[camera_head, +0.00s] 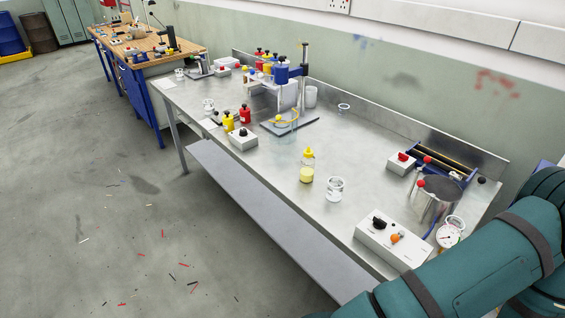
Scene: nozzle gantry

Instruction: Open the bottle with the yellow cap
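A clear bottle (306,174) with yellow contents stands upright near the front middle of the metal bench (270,165). Its yellow cap (308,153) is on top. A small yellow bottle (228,122) with a dark and yellow top stands farther back, beside a small red bottle (244,115). A teal arm of mine fills the lower right corner, and its gripper is outside the picture. My other gripper is not in view either. Nothing is touching the clear bottle.
A gantry (290,80) on a plate stands behind.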

